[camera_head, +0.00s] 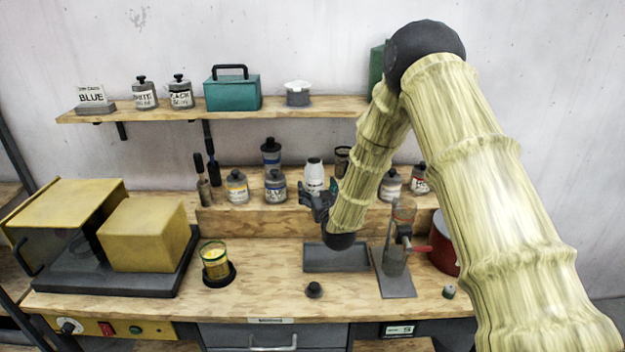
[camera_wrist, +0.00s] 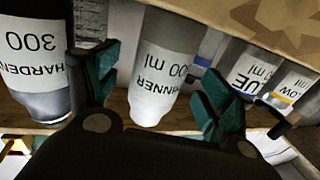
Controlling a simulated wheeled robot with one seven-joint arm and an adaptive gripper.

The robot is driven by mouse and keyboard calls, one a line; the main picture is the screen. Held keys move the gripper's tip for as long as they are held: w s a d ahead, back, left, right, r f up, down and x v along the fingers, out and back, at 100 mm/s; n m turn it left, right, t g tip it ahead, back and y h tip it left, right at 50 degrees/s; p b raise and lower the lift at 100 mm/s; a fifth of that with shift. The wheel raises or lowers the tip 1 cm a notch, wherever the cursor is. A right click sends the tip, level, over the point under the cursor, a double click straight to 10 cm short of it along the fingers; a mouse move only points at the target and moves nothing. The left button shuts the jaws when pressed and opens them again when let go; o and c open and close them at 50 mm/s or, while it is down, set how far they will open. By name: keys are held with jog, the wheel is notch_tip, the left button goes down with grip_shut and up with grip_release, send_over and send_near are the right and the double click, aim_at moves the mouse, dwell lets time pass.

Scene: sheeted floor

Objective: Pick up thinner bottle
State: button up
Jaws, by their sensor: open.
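The thinner bottle (camera_head: 314,172) is white with a grey cap and stands on the low wooden riser at the back of the bench. In the wrist view the thinner bottle (camera_wrist: 155,62) shows upside down, its label partly readable. My gripper (camera_head: 318,203) is in front of the bottle and covers its lower part in the head view. In the wrist view my gripper (camera_wrist: 162,88) is open, with one teal-padded finger to each side of the bottle in the picture. I cannot tell whether the fingers touch it.
The hardener bottle (camera_wrist: 38,60) is close beside one finger. The blue bottle (camera_head: 275,186) and yellow bottle (camera_head: 237,187) stand on the riser to the left. A shelf (camera_head: 190,112) runs above. A grey tray (camera_head: 335,258) lies on the bench below my gripper.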

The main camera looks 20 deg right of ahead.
aim_at(314, 180)
jog(key=shift+w+r+p, duration=0.2)
jog(key=shift+w+p, duration=0.1)
jog(key=shift+w, duration=0.25)
jog(key=shift+w+r+p, duration=0.15)
jog(key=shift+w+p, duration=0.1)
jog(key=shift+w, duration=0.25)
jog(key=shift+w+f, duration=0.2)
jog(key=shift+w, duration=0.45)
jog(key=shift+d, duration=0.1)
jog(key=c, duration=1.3)
jog(key=shift+c, duration=0.8)
jog(key=shift+r, duration=0.2)
